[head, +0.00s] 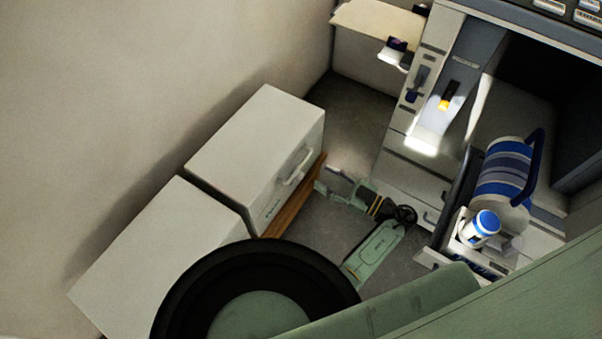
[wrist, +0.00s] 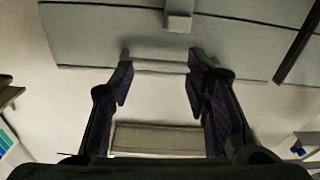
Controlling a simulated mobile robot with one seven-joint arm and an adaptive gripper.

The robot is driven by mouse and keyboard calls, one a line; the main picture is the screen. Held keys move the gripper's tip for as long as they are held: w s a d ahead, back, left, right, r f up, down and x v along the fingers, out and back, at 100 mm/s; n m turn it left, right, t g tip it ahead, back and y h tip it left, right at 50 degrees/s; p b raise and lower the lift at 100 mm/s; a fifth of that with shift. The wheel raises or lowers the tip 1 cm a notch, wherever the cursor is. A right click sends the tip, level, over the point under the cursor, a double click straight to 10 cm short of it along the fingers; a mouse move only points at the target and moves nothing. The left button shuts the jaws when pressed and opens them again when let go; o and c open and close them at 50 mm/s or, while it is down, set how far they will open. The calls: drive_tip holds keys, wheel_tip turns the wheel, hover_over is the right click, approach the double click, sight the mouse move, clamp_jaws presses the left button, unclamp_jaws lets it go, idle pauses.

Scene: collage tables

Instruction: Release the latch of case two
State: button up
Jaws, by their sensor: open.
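Two white box-like cases stand side by side along the wall in the head view: a near one (head: 165,255) and a far one (head: 255,135). No number is readable, so I cannot tell which is case two. The far case has a pale handle (head: 295,166) on its front and small dark marking below it. My gripper (head: 327,180) is just right of that front, apart from the handle in this view. In the wrist view my gripper (wrist: 160,66) is open, with a pale bar (wrist: 158,55) between or beyond its fingertips. Whether it touches is unclear. No latch is clearly identifiable.
A brown wooden edge (head: 297,212) runs beneath the cases. To the right stands a grey-white cabinet (head: 405,165) with handles, a blue-striped container (head: 503,172) and a white bottle with blue cap (head: 483,226). Open dark floor (head: 350,120) lies between cases and cabinet.

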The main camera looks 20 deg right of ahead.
sight(300, 175)
wheel_tip(300, 175, down, 3)
drive_tip(key=s+m, duration=0.1)
drive_tip(key=s, duration=0.2)
drive_tip(key=x, duration=0.3)
drive_tip(key=p+x, duration=0.1)
drive_tip(key=x, duration=0.3)
drive_tip(key=p+x, duration=0.1)
drive_tip(key=x, duration=0.2)
drive_tip(key=shift+w+a+f, duration=0.25)
drive_tip(key=shift+w+a, duration=0.05)
drive_tip(key=shift+c, duration=0.5)
drive_tip(key=c, duration=0.9)
drive_tip(key=shift+s+d+f+b, duration=0.1)
drive_tip(key=shift+f+b, duration=0.3)
drive_tip(key=shift+b, duration=0.35)
drive_tip(key=shift+s+d+t+y+b, duration=0.15)
drive_tip(key=shift+t+y+b, duration=0.2)
drive_tip(key=shift+b, duration=0.25)
drive_tip(key=shift+r, duration=0.2)
drive_tip(key=o, duration=1)
